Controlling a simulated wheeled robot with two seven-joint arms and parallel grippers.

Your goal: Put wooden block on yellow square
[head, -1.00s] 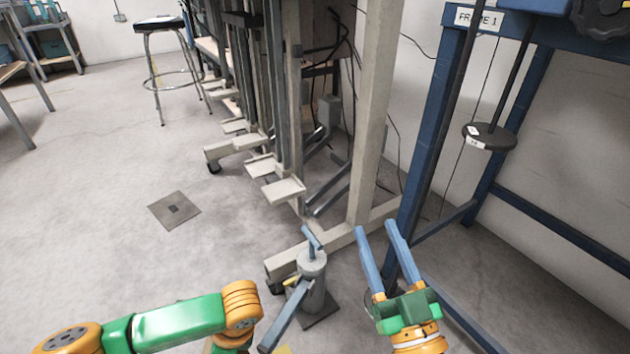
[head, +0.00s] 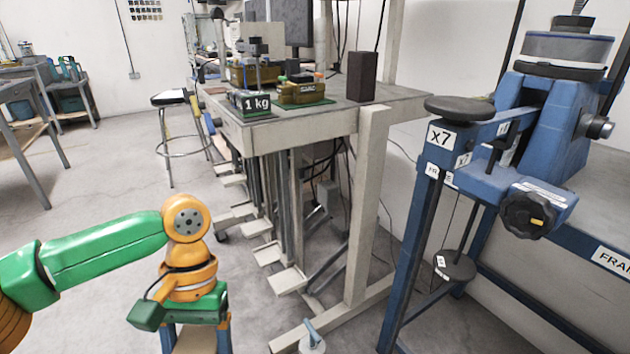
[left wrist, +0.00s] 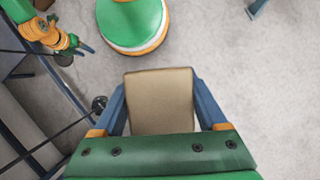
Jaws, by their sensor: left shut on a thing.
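A tan wooden block (left wrist: 160,100) sits between the blue fingers of my left gripper (left wrist: 160,105), which is shut on it. In the head view, my left gripper (head: 195,340) points down at the bottom edge, and only the top of the block (head: 195,343) shows between its fingers. It is above the floor, left of the light bench. My right gripper (left wrist: 84,48) shows small at the top left of the left wrist view, its fingers apart and seemingly empty. It is outside the head view. I see no yellow square in either current view.
The light bench (head: 290,132) holds a 1 kg weight (head: 256,104) and a dark upright block (head: 362,76). A blue frame (head: 410,250) with a black knob (head: 530,213) stands at right. A stool (head: 170,98) stands behind. Floor left of the bench is open.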

